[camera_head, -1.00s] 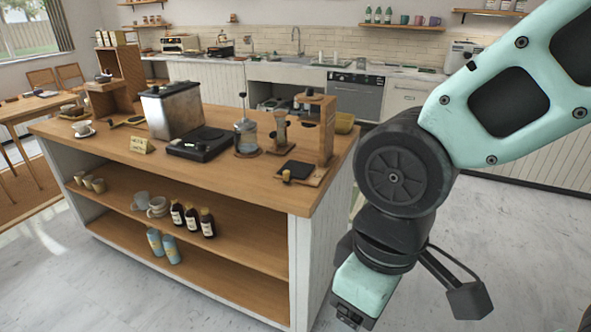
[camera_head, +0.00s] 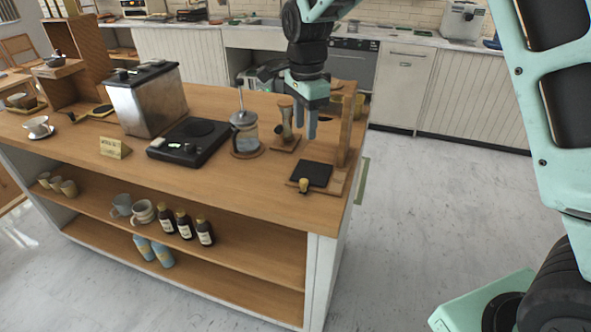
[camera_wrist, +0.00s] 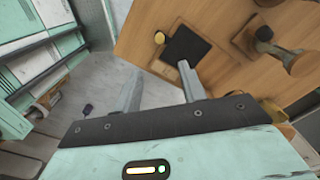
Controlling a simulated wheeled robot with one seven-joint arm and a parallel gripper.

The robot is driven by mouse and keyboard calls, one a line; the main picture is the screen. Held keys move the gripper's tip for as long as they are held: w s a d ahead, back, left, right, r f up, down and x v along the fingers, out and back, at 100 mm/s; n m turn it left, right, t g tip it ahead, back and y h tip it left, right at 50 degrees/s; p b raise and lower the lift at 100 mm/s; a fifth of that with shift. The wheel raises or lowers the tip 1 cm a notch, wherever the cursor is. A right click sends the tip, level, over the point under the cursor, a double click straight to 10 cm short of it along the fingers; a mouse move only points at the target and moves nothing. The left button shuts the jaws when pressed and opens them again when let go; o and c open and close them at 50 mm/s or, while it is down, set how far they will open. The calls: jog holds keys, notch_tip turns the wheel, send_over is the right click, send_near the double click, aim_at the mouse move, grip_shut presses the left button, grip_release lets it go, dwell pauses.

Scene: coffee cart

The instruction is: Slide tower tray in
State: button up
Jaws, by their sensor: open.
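The tower (camera_head: 346,135) is a wooden upright stand at the right end of the counter. Its low tray (camera_head: 312,174) has a black top and a small yellowish knob (camera_head: 303,185) at the front edge. In the wrist view the black tray (camera_wrist: 187,45) and knob (camera_wrist: 159,38) show beyond the fingers. My gripper (camera_head: 304,137) points down with its fingers apart and empty. In the head view it appears above and behind the tray, in front of the tower's upper part. It touches neither tray nor knob. My gripper (camera_wrist: 160,76) hides part of the tower.
A glass press (camera_head: 244,135) and a wooden dripper stand (camera_head: 286,125) stand left of the tower. A black scale (camera_head: 188,142) and a steel box (camera_head: 147,100) are farther left. The counter (camera_head: 240,185) in front of the tray is bare. Open floor (camera_head: 430,190) lies to the right.

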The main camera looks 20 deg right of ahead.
aim_at(304, 181)
notch_tip(304, 181, down, 17)
jog(key=p, duration=0.2)
jog(key=shift+f+p, duration=0.15)
jog(key=shift+p, duration=0.25)
